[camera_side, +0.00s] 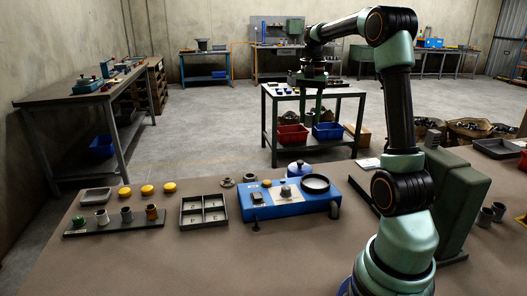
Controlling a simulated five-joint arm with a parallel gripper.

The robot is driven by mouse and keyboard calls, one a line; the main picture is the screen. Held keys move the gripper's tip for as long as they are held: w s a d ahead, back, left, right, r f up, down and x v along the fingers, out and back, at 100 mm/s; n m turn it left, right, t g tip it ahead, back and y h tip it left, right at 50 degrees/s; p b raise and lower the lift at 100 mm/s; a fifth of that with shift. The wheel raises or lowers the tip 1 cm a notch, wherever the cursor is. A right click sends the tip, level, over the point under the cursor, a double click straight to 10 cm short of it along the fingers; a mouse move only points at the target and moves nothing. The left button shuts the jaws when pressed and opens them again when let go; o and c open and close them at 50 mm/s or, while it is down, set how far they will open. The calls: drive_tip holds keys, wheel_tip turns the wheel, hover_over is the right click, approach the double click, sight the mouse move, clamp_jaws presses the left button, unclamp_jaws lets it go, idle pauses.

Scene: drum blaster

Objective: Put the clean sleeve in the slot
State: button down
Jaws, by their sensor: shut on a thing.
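My gripper (313,98) hangs high, above and behind the blue machine, pointing down. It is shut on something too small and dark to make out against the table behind. A dark rack (112,227) at the front left bears a green sleeve (78,223), two grey sleeves (102,217) and a brownish sleeve (151,211). A grey tray (202,226) with several compartments lies right of the rack. Small pale marks show in its compartments, and I see no sleeve standing in them. I cannot tell which sleeve is clean.
The blue machine (262,210) with a round dark-rimmed opening (315,184) stands right of the tray. A large green block (458,200) stands at right. The bench front is clear.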

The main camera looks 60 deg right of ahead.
drive_tip(key=w+a+f, duration=0.2)
drive_tip(key=w+a, duration=0.7)
drive_tip(key=w, duration=0.5)
hover_over(214, 205)
wheel_tip(214, 205, down, 3)
wheel_tip(214, 205, down, 20)
drive_tip(key=shift+w+r, duration=0.1)
drive_tip(key=shift+r, duration=0.05)
drive_tip(key=c, duration=0.8)
unclamp_jaws()
